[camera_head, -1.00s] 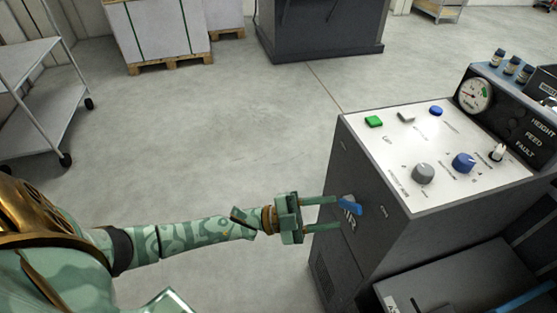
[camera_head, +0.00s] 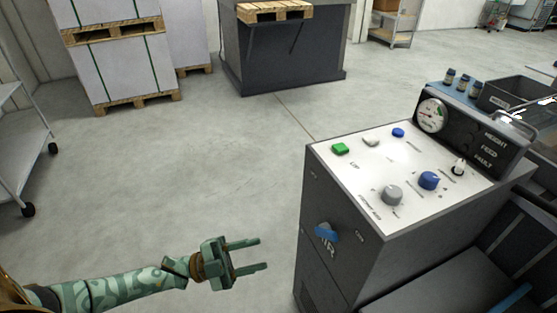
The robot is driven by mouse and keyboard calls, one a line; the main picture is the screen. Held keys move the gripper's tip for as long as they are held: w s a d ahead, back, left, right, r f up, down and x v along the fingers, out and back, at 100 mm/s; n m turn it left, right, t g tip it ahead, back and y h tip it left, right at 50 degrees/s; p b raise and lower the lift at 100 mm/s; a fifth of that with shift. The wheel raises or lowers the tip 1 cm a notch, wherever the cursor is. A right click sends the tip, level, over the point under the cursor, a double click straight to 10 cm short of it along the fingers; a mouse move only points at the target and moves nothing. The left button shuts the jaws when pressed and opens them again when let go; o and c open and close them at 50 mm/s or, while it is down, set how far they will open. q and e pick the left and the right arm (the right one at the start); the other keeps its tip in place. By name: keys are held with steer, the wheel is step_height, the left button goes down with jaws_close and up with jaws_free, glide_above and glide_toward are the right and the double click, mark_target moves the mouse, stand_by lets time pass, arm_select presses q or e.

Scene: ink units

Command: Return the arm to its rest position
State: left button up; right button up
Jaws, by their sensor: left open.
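My left gripper (camera_head: 250,256) is in the lower middle of the head view, at the end of my green patterned arm. Its two fingers are apart with nothing between them, and they point right. It hangs over bare floor, left of the dark machine cabinet (camera_head: 345,262) and apart from it. The blue air valve handle (camera_head: 327,232) on the cabinet's side is to the right of the fingertips. My right gripper is out of the picture.
The cabinet's white control panel (camera_head: 362,172) carries buttons and knobs. A wheeled shelf cart (camera_head: 22,150) stands at the left. Wrapped stacks (camera_head: 120,65) on pallets and a dark unit (camera_head: 285,55) are at the back. The floor (camera_head: 200,180) between is clear.

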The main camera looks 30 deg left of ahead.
arm_select(q)
steer(key=w+a+f+n+y+p, duration=0.1)
steer(key=a+f+n+y, duration=0.35)
steer(key=f, duration=0.25)
steer(key=w+a+f+n+y, duration=0.1)
steer(key=a+f+n+y, duration=0.25)
steer(key=f+y, duration=0.35)
steer(key=s+a+f+n+g+y+p, duration=0.2)
steer(key=s+f+n+g+y, duration=0.1)
steer(key=s+f, duration=0.5)
steer(key=s+a+f+n+g+y+p, duration=0.25)
steer(key=s+f, duration=0.35)
steer(key=s, duration=0.3)
steer(key=s+d+f+n+g+p, duration=0.1)
steer(key=s+d, duration=0.5)
steer(key=s, duration=0.8)
steer(key=s+d+f+n+g+p, duration=0.1)
steer(key=s+d+g, duration=0.4)
steer(key=s, duration=0.9)
steer(key=shift+d+f+n+p, duration=0.15)
steer(key=shift+d+n+p, duration=0.4)
steer(key=shift+n+p, duration=0.3)
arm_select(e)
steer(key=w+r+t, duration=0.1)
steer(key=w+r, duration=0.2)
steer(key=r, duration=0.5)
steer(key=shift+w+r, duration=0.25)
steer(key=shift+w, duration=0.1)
arm_select(q)
steer(key=shift+g, duration=0.25)
